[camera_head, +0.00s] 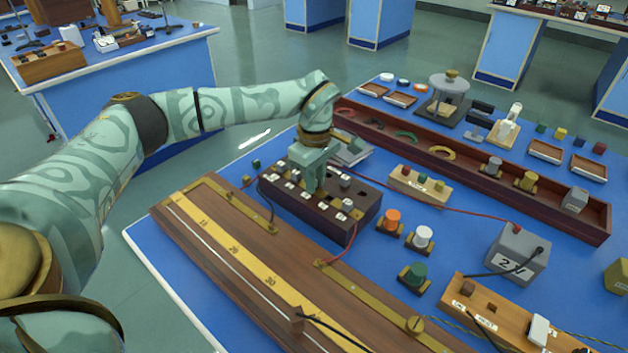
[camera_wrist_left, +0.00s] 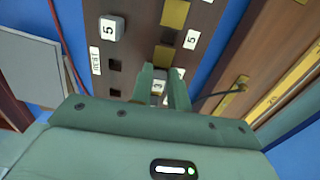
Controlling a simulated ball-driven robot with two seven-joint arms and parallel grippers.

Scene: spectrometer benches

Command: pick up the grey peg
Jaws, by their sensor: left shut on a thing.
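The dark wooden peg block (camera_head: 335,221) stands on the blue bench in the head view, with pegs, square holes and white number labels. My left gripper (camera_head: 313,188) reaches down to the middle of the block. In the left wrist view my left gripper (camera_wrist_left: 165,90) is shut on the grey peg (camera_wrist_left: 158,87); only a small numbered part shows between the fingers. I cannot tell whether it has left its hole. My right gripper is not in view.
The long wooden board with a brass scale (camera_head: 248,261) lies just in front of the block. An orange knob (camera_head: 392,217), a white knob (camera_head: 423,235) and a green knob (camera_head: 415,273) stand to its right. A red wire (camera_head: 440,208) runs behind the block. A long trough (camera_head: 470,168) lies farther back.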

